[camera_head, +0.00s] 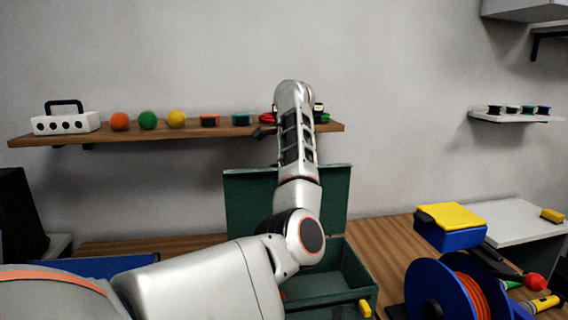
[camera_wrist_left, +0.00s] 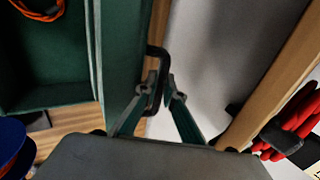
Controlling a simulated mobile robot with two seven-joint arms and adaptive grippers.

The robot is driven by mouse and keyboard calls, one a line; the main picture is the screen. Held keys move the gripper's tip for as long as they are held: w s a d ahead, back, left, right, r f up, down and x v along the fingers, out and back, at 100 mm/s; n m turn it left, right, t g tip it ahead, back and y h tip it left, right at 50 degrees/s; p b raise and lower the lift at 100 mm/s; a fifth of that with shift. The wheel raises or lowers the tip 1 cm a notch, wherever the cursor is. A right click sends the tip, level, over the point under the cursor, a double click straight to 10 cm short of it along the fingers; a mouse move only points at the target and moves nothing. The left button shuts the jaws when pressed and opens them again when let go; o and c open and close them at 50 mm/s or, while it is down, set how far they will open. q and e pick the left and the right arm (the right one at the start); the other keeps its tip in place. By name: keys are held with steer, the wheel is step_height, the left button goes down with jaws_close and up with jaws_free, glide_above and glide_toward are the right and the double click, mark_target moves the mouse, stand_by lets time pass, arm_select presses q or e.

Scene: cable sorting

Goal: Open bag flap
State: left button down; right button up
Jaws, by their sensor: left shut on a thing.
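The bag looks like a dark green box (camera_head: 355,270) on the wooden table, with its flap (camera_head: 240,205) standing up at the back. In the left wrist view the flap (camera_wrist_left: 122,60) runs down the middle with a black handle (camera_wrist_left: 152,50) on its edge. My left gripper (camera_wrist_left: 161,92) is shut on this handle, one finger on each side. In the head view my left arm passes in front of the box and flap and hides their middle; the fingertips are hidden there. My right gripper is not in view.
A wall shelf (camera_head: 200,132) with balls and small items is close behind my arm; red cable (camera_wrist_left: 295,125) lies on it. Right of the box are a blue reel (camera_head: 428,288) and a blue box with yellow lid (camera_head: 452,216). Orange cable (camera_wrist_left: 38,10) shows inside the green box.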

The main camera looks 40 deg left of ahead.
arm_select(q)
steer(key=shift+w+a, duration=0.15)
steer(key=shift+a, duration=0.25)
steer(key=c, duration=2.4)
jaws_free()
steer(key=shift+f, duration=0.1)
steer(key=shift+f, duration=0.1)
